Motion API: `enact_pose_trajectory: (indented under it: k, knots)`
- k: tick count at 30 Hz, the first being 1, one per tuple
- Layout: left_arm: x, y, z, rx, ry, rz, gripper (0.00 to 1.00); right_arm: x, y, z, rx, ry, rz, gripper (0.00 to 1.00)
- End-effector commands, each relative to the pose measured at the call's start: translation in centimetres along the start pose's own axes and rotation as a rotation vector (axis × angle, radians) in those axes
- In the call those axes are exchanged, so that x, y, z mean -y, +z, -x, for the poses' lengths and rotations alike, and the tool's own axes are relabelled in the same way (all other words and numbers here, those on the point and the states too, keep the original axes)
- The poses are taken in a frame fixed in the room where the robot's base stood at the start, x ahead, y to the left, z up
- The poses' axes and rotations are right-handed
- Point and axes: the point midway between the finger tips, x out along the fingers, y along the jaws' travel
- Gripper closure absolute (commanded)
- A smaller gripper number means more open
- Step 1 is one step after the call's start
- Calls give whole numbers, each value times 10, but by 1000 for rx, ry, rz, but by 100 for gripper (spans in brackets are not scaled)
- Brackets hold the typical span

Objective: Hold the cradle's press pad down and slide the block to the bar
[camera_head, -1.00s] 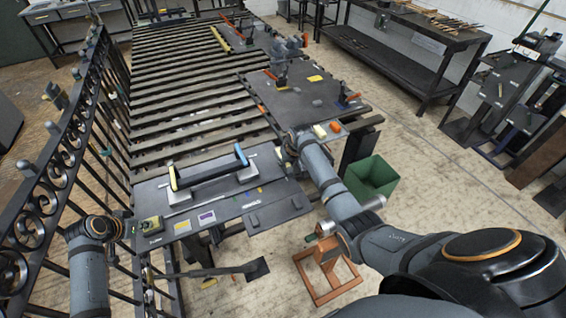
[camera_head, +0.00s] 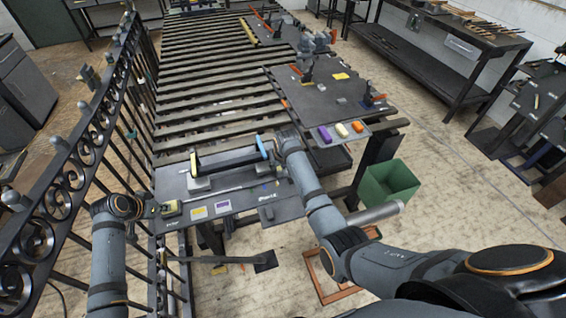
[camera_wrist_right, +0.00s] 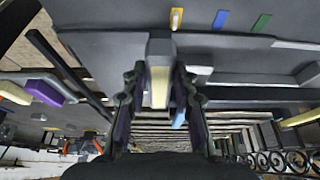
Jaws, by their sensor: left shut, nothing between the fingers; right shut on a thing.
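The cradle on the near dark plate (camera_head: 235,203) has a long dark bar with a yellow left end (camera_head: 193,163) and a blue right end (camera_head: 262,147). A grey support (camera_head: 199,184) stands under its left part. In the right wrist view, my right gripper (camera_wrist_right: 160,105) is shut on a grey block with a cream face (camera_wrist_right: 159,85). In the head view the right fingers and that block are mostly hidden by my wrist. My left gripper (camera_head: 152,209) is shut and empty beside a small olive box (camera_head: 171,208) at the plate's left edge; I cannot tell if they touch. I cannot make out the press pad.
A scrolled iron gate (camera_head: 75,165) runs along the left. Slatted rails (camera_head: 215,85) extend behind the cradle. Another dark plate (camera_head: 325,95) with coloured blocks lies at the back right. A green bin (camera_head: 389,185) stands on the floor to the right.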

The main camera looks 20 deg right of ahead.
Motion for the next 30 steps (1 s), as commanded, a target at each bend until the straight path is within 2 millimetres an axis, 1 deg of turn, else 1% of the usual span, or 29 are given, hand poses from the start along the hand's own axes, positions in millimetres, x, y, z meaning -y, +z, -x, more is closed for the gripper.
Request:
enact_pose_trajectory:
  k: [1,9,10,14,15,24,26,29,30]
  knots:
    - [0,3,-1,6,1,1,100,2,1,0,2,-1,-1,100]
    - [0,3,-1,5,1,1,100,2,1,0,2,-1,-1,100]
    - [0,3,-1,5,1,1,100,2,1,0,2,-1,-1,68]
    - [0,3,-1,5,1,1,100,2,0,0,2,-1,-1,51]
    - [0,3,-1,5,1,1,100,2,0,0,1,-1,-1,49]
    - [0,3,-1,6,1,1,100,2,0,2,0,0,-1,49]
    - [0,3,-1,6,1,1,100,2,0,8,-2,-1,-1,49]
    - [0,3,-1,6,1,1,100,1,0,27,-4,-1,-1,49]
    - [0,3,-1,6,1,1,100,2,-1,37,-5,-1,-1,49]
